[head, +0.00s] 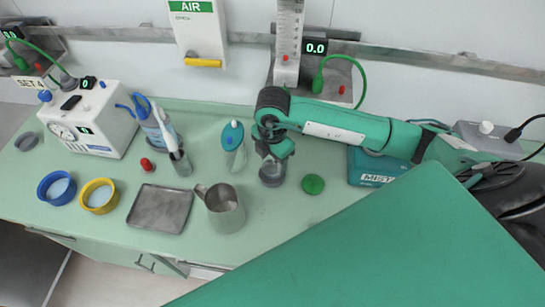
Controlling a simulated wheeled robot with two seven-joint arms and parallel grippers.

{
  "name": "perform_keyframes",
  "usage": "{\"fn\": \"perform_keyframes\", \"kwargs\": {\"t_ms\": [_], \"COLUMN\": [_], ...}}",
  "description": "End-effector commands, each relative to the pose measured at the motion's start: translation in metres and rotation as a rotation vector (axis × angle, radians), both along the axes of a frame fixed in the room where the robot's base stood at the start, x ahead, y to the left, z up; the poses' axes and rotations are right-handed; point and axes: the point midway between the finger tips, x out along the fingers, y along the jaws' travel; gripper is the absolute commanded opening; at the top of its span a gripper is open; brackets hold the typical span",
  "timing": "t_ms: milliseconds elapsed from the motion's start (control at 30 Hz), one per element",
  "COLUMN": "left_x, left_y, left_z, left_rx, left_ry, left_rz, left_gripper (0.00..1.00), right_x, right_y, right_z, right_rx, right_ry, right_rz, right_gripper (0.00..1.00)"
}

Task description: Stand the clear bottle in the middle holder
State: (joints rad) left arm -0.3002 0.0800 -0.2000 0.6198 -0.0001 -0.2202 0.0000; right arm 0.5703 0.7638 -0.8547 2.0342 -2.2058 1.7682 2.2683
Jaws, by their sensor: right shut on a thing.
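My right gripper (272,153) points down over the counter and is shut on a clear, greyish bottle (272,174). The bottle looks upright, its base at or close to the counter top; I cannot tell whether it touches. Its upper part is hidden by the gripper. At the left are three round ring-shaped things: a grey one (27,141), a blue one (45,198) and a yellow one (85,204). The blue one lies between the other two; I cannot tell for certain that these are the holders. My left gripper is not in view.
A metal jug (225,212) and grey tray (160,208) stand left of the bottle. A blue-topped container (234,150) is close by. A green disc (313,184) lies to its right. A white device (95,122) and another bottle (160,130) stand further left.

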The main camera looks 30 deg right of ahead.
Motion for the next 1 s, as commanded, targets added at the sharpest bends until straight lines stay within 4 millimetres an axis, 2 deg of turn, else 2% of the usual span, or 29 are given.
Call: {"fn": "perform_keyframes", "kwargs": {"t_ms": [467, 1000], "left_x": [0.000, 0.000], "left_y": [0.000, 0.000], "left_z": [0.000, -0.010], "left_rx": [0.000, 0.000], "left_ry": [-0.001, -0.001], "left_rz": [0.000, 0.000], "left_gripper": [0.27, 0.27], "right_x": [0.000, 0.000], "right_y": [0.000, 0.000], "right_z": [0.000, -0.013], "right_rx": [0.000, 0.000], "right_ry": [-0.001, 0.000], "right_rz": [0.000, 0.000], "right_gripper": [0.27, 0.27]}}
